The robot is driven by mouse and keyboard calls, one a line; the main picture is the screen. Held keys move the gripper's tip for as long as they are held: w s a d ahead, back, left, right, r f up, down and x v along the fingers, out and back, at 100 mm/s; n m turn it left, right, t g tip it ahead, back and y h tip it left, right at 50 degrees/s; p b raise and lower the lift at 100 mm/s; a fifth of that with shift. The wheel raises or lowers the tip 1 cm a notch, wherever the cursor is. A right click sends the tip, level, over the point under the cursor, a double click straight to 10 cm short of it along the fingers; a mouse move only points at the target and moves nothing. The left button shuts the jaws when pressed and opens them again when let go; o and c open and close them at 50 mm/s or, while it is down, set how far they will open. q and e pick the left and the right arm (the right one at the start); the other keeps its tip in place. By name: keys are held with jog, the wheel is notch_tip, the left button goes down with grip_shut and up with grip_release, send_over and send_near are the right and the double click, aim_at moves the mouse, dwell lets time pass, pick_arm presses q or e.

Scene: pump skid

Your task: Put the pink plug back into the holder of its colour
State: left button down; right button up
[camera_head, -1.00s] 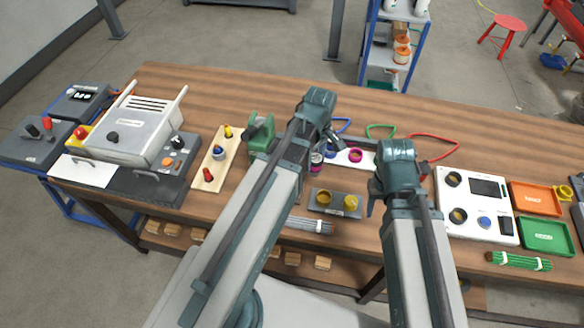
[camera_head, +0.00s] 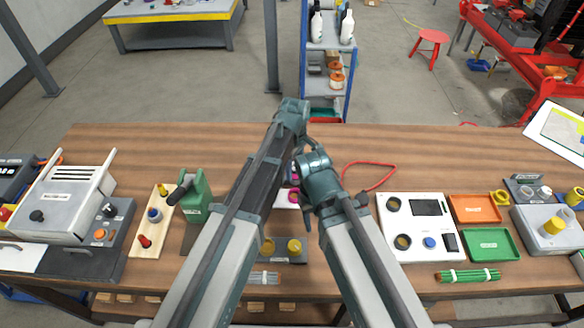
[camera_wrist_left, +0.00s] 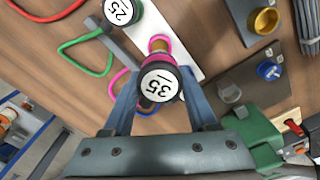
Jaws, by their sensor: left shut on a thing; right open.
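The pink plug (camera_wrist_left: 160,84) has a black cap with a white face marked 35. In the left wrist view it sits between the two fingers of my left gripper (camera_wrist_left: 158,98), which is shut on it. Just beyond it is a pink-rimmed holder with a brass-coloured middle (camera_wrist_left: 158,44), on a white plate (camera_wrist_left: 172,28). The plug overlaps this holder in the picture, so I cannot tell the gap. In the head view my arms hide most of this; a bit of pink (camera_head: 293,196) shows between them. My right gripper (camera_head: 304,204) is open close by, partly hidden.
A plug marked 25 (camera_wrist_left: 118,10) with a green cable is nearby. A grey block with two yellow fittings (camera_head: 285,250) lies nearer the front edge. A green device (camera_head: 196,198) stands left, a white panel (camera_head: 416,222) right. A red cable loop (camera_head: 368,176) lies behind.

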pick_arm(q)
jog(key=shift+f+b, duration=2.45)
jog(key=shift+f, duration=0.15)
pick_arm(e)
jog(key=shift+f, duration=2.55)
pick_arm(q)
jog(key=shift+f+b, duration=1.75)
jog(key=shift+b, duration=0.05)
pick_arm(e)
jog(key=shift+f, duration=1.8)
pick_arm(q)
jog(key=shift+c, duration=0.6)
grip_release()
jog(key=shift+r, duration=0.1)
pick_arm(e)
jog(key=shift+r, duration=0.1)
pick_arm(q)
notch_tip(320, 180, up, 14)
jog(key=p, duration=1.4)
pick_arm(e)
notch_tip(320, 180, up, 14)
pick_arm(q)
jog(key=shift+f, duration=0.2)
pick_arm(e)
jog(key=shift+f, duration=0.2)
